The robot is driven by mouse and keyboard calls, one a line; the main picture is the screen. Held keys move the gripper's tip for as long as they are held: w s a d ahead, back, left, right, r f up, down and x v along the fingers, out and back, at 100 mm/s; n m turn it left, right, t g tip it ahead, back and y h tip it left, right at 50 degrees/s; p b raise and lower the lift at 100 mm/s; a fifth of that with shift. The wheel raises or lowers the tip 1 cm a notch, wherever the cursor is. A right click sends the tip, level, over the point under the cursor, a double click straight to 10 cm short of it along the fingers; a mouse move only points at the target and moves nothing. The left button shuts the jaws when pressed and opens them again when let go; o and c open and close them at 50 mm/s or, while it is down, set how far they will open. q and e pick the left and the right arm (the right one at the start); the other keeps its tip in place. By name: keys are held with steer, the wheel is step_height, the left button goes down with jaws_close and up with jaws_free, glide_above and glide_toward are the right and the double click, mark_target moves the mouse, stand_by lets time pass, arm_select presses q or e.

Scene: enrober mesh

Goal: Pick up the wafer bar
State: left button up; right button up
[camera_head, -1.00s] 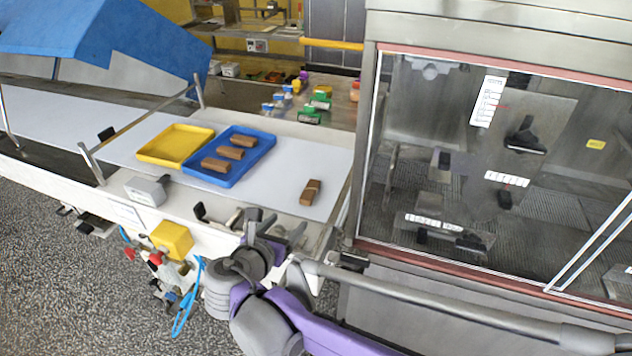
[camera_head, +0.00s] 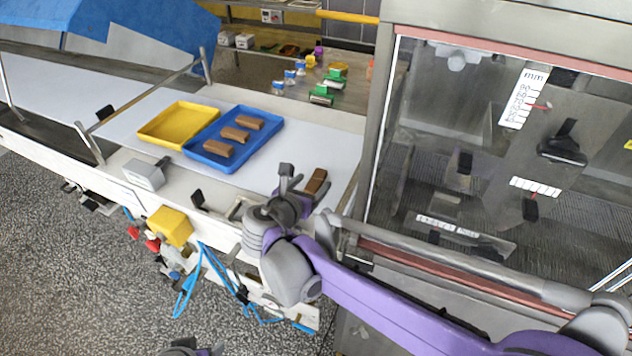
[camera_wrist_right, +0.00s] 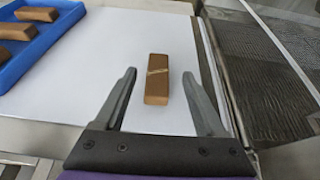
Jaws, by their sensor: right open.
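A brown wafer bar (camera_head: 316,181) lies alone on the white belt near its right end. In the right wrist view the wafer bar (camera_wrist_right: 157,88) shows a pale slanted line across its top. My right gripper (camera_head: 297,182) is open and empty, just in front of the bar in the head view. In the right wrist view the bar appears between the two fingers of the right gripper (camera_wrist_right: 159,76), with white surface showing on both sides. The height gap between them is hard to tell. A small part of what looks like my left gripper (camera_head: 190,348) shows at the bottom edge.
A blue tray (camera_head: 271,137) with three brown bars stands left of the loose bar, beside an empty yellow tray (camera_head: 147,137). A glass-fronted machine (camera_head: 388,120) rises on the right. The belt between blue tray and loose bar is clear.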

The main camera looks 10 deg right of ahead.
mark_target(319, 173)
steer(key=x, duration=0.5)
steer(key=shift+w+r, duration=0.15)
steer(key=shift+a, duration=0.1)
steer(key=c, duration=1.1)
